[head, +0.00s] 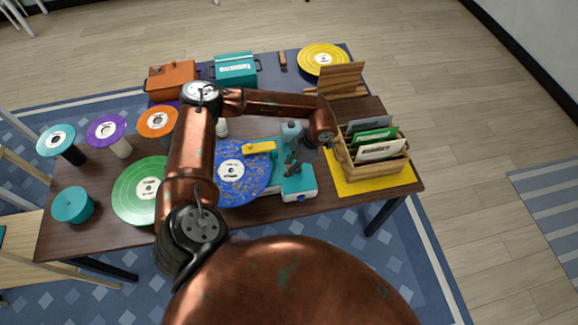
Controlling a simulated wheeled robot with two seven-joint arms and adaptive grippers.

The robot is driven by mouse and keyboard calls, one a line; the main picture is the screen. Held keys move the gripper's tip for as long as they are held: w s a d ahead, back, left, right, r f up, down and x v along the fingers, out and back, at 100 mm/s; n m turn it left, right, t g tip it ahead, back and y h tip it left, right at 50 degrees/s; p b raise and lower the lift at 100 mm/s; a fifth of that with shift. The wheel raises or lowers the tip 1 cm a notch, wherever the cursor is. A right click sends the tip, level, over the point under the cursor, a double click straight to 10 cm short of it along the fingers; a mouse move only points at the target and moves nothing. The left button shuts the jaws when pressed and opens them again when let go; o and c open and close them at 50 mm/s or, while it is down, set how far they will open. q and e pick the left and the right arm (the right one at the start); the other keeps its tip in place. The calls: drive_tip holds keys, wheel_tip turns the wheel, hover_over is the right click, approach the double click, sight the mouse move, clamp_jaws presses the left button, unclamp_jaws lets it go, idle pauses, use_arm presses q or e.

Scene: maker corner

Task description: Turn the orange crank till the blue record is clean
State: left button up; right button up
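The blue record (250,188) lies flat at the middle of the table, with a white label and many light and tan specks across its face. A teal cleaning machine (297,191) stands at its right side. A yellow bar (259,147) reaches from the machine over the record's upper part. My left gripper (292,168) points down over the machine, dark and small. I cannot tell whether its fingers are open or shut. The orange crank is not visible; the gripper and wrist cover that part of the machine. My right gripper is out of view.
A wooden crate (398,165) of sleeves stands on a yellow mat (345,184) close right of my wrist. A green record (133,192) lies left. Several records on stands, an orange case (171,77), a teal case (235,69) and a yellow record (335,57) occupy the left and back.

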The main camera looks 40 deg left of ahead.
use_arm(q)
drive_tip(key=v, duration=1.1)
drive_tip(key=shift+r, duration=0.3)
drive_tip(key=shift+w, duration=0.1)
